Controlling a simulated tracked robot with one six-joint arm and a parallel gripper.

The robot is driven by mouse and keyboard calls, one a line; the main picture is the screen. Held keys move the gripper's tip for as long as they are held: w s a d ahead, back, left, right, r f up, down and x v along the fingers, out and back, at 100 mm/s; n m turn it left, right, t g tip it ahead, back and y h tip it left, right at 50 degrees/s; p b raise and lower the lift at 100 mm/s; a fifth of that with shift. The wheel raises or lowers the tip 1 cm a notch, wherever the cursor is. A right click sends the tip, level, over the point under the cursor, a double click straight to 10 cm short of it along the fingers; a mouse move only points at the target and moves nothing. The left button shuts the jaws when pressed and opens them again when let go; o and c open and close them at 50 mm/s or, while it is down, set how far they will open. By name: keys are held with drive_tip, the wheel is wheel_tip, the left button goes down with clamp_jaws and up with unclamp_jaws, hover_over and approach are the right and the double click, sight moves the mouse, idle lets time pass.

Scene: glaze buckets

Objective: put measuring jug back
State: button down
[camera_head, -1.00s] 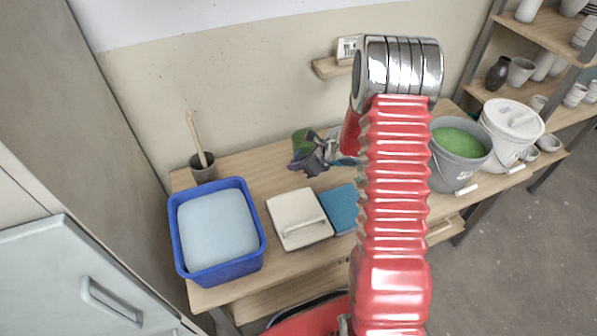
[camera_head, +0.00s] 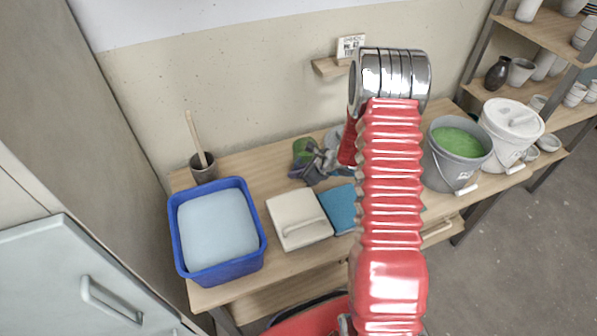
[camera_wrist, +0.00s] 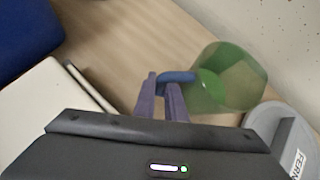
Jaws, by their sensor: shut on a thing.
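The measuring jug is clear green with a blue handle. In the wrist view my gripper (camera_wrist: 163,92) is shut on the handle, and the jug (camera_wrist: 232,82) leans to the right of the fingers. My red arm hides part of the table. I cannot tell whether the jug's base touches the table.
A blue tub (camera_head: 259,240), a white lidded box (camera_head: 295,212) and a blue block (camera_head: 340,208) stand in front. A brush pot (camera_head: 203,172) is left. Right are a green-filled bucket (camera_head: 437,172) and a white bucket (camera_head: 505,150). A grey labelled item (camera_wrist: 283,124) is beside the jug.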

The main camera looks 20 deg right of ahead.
drive_tip(key=c, duration=1.8)
unclamp_jaws()
drive_tip(key=shift+s+d+r, duration=0.2)
drive_tip(key=shift+s+r, duration=0.05)
drive_tip(key=shift+r, duration=0.15)
drive_tip(key=v, duration=1.1)
drive_tip(key=shift+s, duration=0.1)
